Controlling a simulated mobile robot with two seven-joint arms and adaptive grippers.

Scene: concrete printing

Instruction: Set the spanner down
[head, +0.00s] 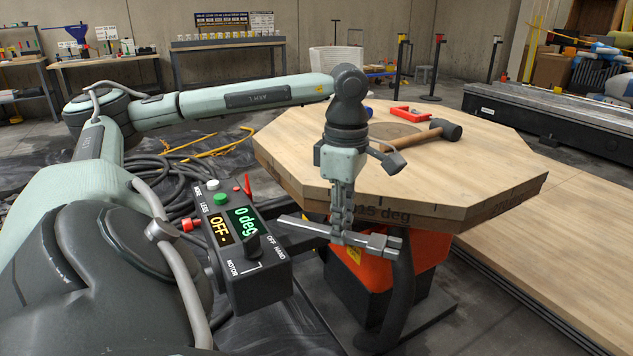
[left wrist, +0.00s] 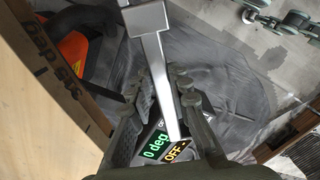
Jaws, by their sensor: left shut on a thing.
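The spanner (head: 372,240) is a grey metal bar with a wider jaw end at the right in the head view. My left gripper (head: 341,222) points down and is shut on it around the middle of its shaft. The spanner hangs in the air in front of the near edge of the wooden octagonal table (head: 470,185). In the left wrist view the spanner (left wrist: 158,65) runs lengthwise between the fingers of my left gripper (left wrist: 158,88), its wider end at the top. My right gripper does not show.
A control box (head: 248,262) reading "0 deg" and "OFF" stands just left of the spanner. A mallet (head: 425,134) and a red tool (head: 408,112) lie on the tabletop. The right part of the tabletop is clear. An orange machine base (head: 425,258) stands under the table.

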